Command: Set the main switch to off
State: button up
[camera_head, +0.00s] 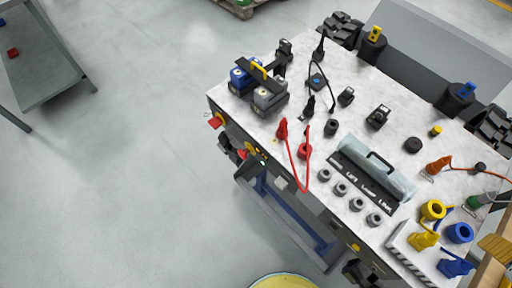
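A white-topped tracked carrier (310,122) runs diagonally through the right half of the view. On its near left side face is a small red part (215,121) close to the top corner. Lower along the same face is a cluster with another red part (241,154) beside a yellow part (252,147), with dark pieces around it. Either may be the main switch; the view is too small and steep to tell which, or how its handle is turned. My gripper is not in view.
Blue and grey battery-like blocks (268,97), a red cable (293,160), several grey cylinders (357,204) and yellow and blue parts (424,240) stand on the top. A grey table (45,70) is at upper left. The floor (120,180) between is clear.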

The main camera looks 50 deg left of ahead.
aim_at(215, 123)
jog(key=j+u, duration=0.1)
jog(key=u, duration=2.1)
